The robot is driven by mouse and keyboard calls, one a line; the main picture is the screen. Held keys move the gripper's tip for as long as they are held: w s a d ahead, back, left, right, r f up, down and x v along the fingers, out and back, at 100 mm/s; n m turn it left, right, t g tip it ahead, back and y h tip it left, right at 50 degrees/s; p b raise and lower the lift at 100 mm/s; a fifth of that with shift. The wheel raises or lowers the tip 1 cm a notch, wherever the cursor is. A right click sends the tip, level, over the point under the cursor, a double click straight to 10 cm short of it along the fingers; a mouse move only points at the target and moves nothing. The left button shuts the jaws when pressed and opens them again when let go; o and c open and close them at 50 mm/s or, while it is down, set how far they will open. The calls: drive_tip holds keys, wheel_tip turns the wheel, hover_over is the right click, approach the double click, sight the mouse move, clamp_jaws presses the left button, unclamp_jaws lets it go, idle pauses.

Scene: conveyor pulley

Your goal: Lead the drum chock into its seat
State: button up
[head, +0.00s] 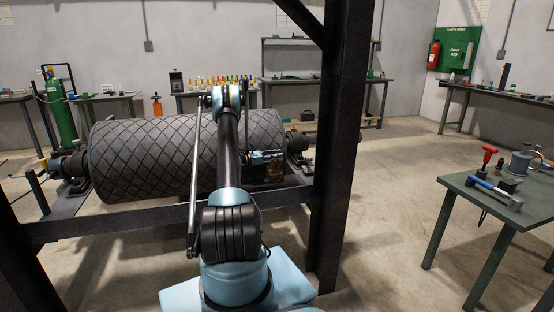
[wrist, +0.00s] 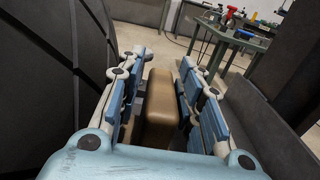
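The drum chock is a brown block (wrist: 160,105) seen between the fingers in the wrist view. My gripper (wrist: 167,62) has its light blue pads along both sides of the block and looks closed on it. Part of the block's near end is hidden by the gripper body. In the head view my gripper (head: 264,156) is at the right end of the big dark drum (head: 150,158), in front of it, with the brown chock (head: 268,175) just below. The drum has a diamond-patterned surface and lies between end bearings. I cannot make out the chock's seat.
A dark steel post (head: 345,150) stands close to the right of my arm, and a cross beam (head: 120,222) runs in front of the drum. A green table (head: 520,200) with tools stands at right. Floor between post and table is clear.

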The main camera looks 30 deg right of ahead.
drive_tip(key=shift+a, duration=0.3)
drive_tip(key=shift+o, duration=0.6)
drive_tip(key=o, duration=0.4)
drive_tip(key=shift+o, duration=0.2)
